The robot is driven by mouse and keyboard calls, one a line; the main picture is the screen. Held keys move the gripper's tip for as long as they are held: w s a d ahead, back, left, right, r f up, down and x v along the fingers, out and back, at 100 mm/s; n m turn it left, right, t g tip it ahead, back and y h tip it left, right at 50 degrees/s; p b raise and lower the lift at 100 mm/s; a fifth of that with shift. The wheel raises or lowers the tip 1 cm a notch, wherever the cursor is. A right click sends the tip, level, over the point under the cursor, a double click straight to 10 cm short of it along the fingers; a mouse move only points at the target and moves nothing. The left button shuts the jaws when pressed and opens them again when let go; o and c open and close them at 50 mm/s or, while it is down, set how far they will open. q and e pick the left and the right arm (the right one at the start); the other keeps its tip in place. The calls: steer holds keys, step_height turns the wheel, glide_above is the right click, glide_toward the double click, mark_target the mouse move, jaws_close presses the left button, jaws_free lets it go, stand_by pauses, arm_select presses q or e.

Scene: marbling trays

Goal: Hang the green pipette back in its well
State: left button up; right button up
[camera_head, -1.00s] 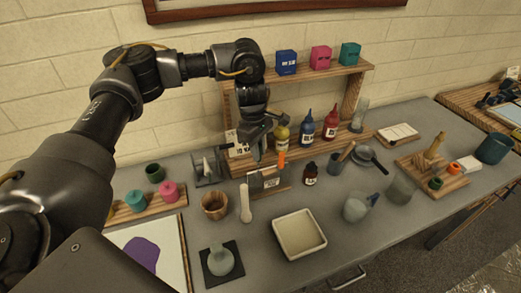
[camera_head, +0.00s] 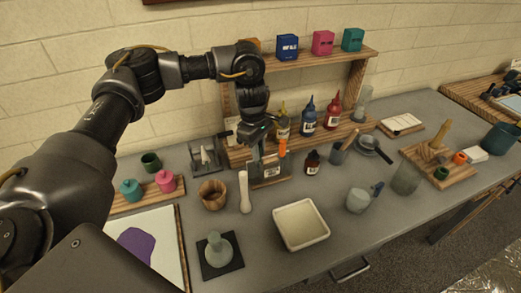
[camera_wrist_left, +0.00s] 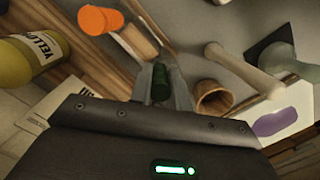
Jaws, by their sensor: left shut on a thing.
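My left gripper (camera_head: 258,150) is shut on the green pipette, just above the left part of the pipette rack (camera_head: 266,174). In the left wrist view the dark green pipette bulb (camera_wrist_left: 160,80) sits between the fingers; its lower part is hidden. An orange pipette (camera_head: 282,147) stands in the rack just right of the gripper, and its orange bulb (camera_wrist_left: 100,18) also shows in the wrist view. I cannot tell whether the green pipette's tip is inside a well. My right gripper is not in view.
A wooden shelf with a yellow bottle (camera_head: 283,126), blue bottle (camera_head: 308,117) and red bottle (camera_head: 331,114) stands behind. A wooden cup (camera_head: 212,194) and white pestle-like tool (camera_head: 244,192) are in front-left. A small dark bottle (camera_head: 312,162) stands right of the rack.

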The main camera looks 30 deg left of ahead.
arm_select(q)
steer(key=o, duration=0.7)
steer(key=shift+r, duration=0.1)
steer(key=r, duration=0.3)
steer(key=a+r, duration=0.1)
steer(key=r, duration=0.6)
steer(key=shift+w+a+r+b, duration=0.15)
steer(key=shift+r+b, duration=0.1)
steer(key=shift+b, duration=0.15)
